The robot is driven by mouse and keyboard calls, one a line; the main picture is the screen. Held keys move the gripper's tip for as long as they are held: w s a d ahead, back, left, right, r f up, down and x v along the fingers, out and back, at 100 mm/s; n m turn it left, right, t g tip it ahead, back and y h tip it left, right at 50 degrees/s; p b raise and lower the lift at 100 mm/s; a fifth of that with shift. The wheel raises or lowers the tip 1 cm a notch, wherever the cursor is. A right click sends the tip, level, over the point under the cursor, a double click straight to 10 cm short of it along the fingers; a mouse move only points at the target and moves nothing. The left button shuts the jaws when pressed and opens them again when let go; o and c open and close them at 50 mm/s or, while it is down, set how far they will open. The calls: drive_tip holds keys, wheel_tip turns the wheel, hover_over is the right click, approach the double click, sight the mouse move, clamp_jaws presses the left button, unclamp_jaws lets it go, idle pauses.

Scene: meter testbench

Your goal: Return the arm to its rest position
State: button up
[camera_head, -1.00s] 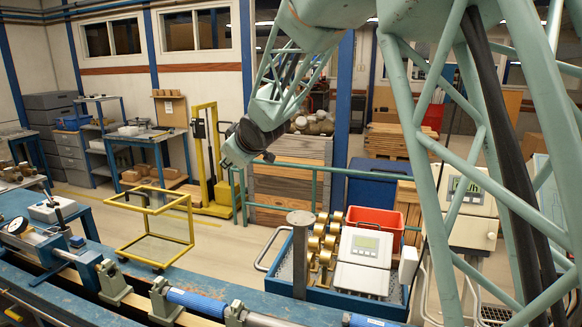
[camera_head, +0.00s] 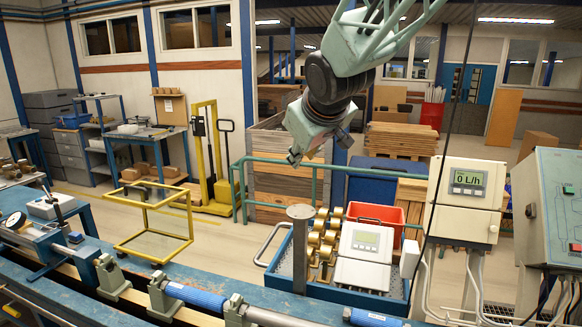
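My arm comes in from the top of the head view, with its green lattice link at upper right and a dark wrist joint below it. My gripper (camera_head: 294,160) hangs at the wrist's lower end, up in the air above the bench area, in front of the wooden crate. It is small here, and I cannot tell whether its fingers are open or shut. I see nothing held in it.
A blue tray cart (camera_head: 340,291) with brass fittings, a white meter unit (camera_head: 362,272) and a red bin (camera_head: 376,215) stands below. A yellow frame (camera_head: 152,236) stands left of it. A display box (camera_head: 468,184) reads 0 L/h. A grey-green control cabinet (camera_head: 560,200) is at right.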

drive_tip(key=s+d+f+m+g+h+b, duration=0.1)
drive_tip(key=s+d, duration=0.4)
drive_tip(key=s, duration=0.2)
drive_tip(key=s+d+f+m, duration=0.15)
drive_tip(key=s+d, duration=0.25)
drive_tip(key=s, duration=0.4)
drive_tip(key=s+d+m+g+h+b, duration=0.1)
drive_tip(key=s+d+m, duration=0.1)
drive_tip(key=s+d, duration=0.4)
drive_tip(key=s+d+f+m+g+b, duration=0.1)
drive_tip(key=s+f, duration=0.2)
drive_tip(key=s, duration=0.6)
drive_tip(key=s+d+f+m+g, duration=0.1)
drive_tip(key=s+f, duration=0.2)
drive_tip(key=s, duration=0.7)
drive_tip(key=s+f+m+g+b, duration=0.1)
drive_tip(key=s+f, duration=0.2)
drive_tip(key=s, duration=0.7)
drive_tip(key=shift+d+f+b, duration=0.2)
drive_tip(key=shift+d+b, duration=0.1)
drive_tip(key=shift+d, duration=0.1)
